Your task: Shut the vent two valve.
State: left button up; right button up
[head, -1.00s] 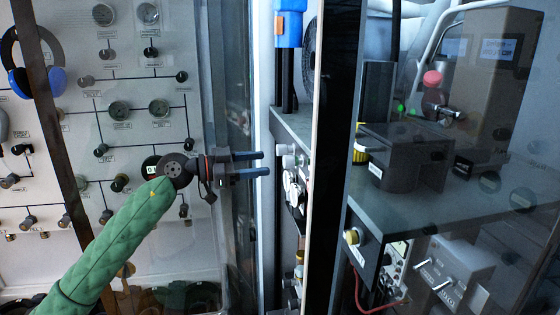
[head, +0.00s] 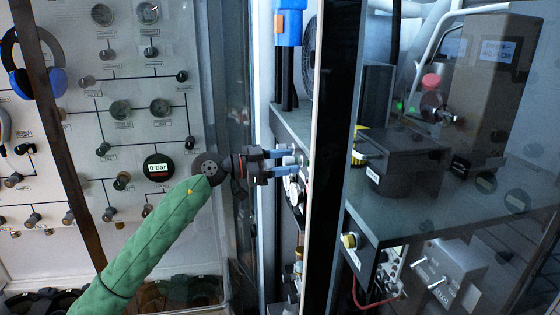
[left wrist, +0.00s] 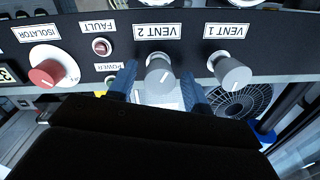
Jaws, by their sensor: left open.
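The vent two valve is a grey knob (left wrist: 160,72) under an upside-down VENT 2 label (left wrist: 157,31) in the left wrist view. Its white pointer line shows on the face. My left gripper (head: 297,161) reaches the narrow panel edge in the head view. In the left wrist view its blue fingers (left wrist: 160,84) stand open, one on each side of the vent two knob. I cannot tell whether they touch it. In the head view the knob is not clearly distinguishable behind the fingers. My right gripper is not in view.
The grey VENT 1 knob (left wrist: 233,70) sits close to the right of vent two. A red ISOLATOR knob (left wrist: 46,73) and a small FAULT light (left wrist: 101,46) are to the left. A glass pane edge (head: 320,160) stands just right of my gripper.

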pick_arm(q)
jog(key=shift+c, duration=1.3)
jog(key=c, duration=0.7)
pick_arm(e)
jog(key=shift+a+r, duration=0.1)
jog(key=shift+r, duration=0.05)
